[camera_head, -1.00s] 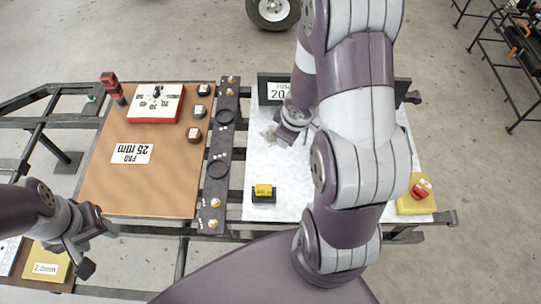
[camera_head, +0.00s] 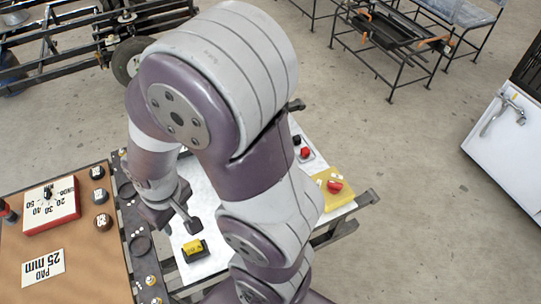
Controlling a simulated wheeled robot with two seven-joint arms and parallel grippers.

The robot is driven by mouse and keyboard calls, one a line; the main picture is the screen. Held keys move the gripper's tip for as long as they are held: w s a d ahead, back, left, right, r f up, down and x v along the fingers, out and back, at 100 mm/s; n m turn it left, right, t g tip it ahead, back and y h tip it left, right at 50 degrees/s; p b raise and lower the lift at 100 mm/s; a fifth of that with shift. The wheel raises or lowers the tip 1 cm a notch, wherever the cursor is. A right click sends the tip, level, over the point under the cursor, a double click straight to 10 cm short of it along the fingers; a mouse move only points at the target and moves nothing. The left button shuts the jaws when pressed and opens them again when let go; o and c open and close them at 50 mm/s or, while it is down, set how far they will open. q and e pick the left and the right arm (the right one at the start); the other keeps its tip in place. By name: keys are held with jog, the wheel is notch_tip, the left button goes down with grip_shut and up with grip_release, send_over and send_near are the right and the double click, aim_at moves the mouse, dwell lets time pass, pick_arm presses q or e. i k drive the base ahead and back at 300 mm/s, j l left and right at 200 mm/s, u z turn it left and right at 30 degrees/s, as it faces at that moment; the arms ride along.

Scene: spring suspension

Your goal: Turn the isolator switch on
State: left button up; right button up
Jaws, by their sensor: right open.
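A yellow box (camera_head: 322,180) with a red rotary knob (camera_head: 334,186), which looks like the isolator switch, sits at the right end of the white panel. The knob's on or off position is too small to read. My right gripper (camera_head: 179,219) is open and empty. It points down over the left part of the white panel, just above a small yellow block in a black holder (camera_head: 194,248) in the picture, well left of the yellow box. My right arm crosses the middle and hides much of the panel. My left gripper is out of view.
A red and black button pair (camera_head: 302,148) stands behind the yellow box. A brown board (camera_head: 85,255) with a red-sided dial box (camera_head: 50,205) lies at left. A white cabinet (camera_head: 505,150) stands far right. Open floor lies right of the bench.

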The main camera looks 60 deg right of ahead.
aim_at(334, 188)
jog(key=k+z, duration=0.15)
jog(key=z, duration=2.4)
jog(key=i+l+u, duration=0.35)
jog(key=i+l, duration=0.6)
jog(key=l, duration=0.15)
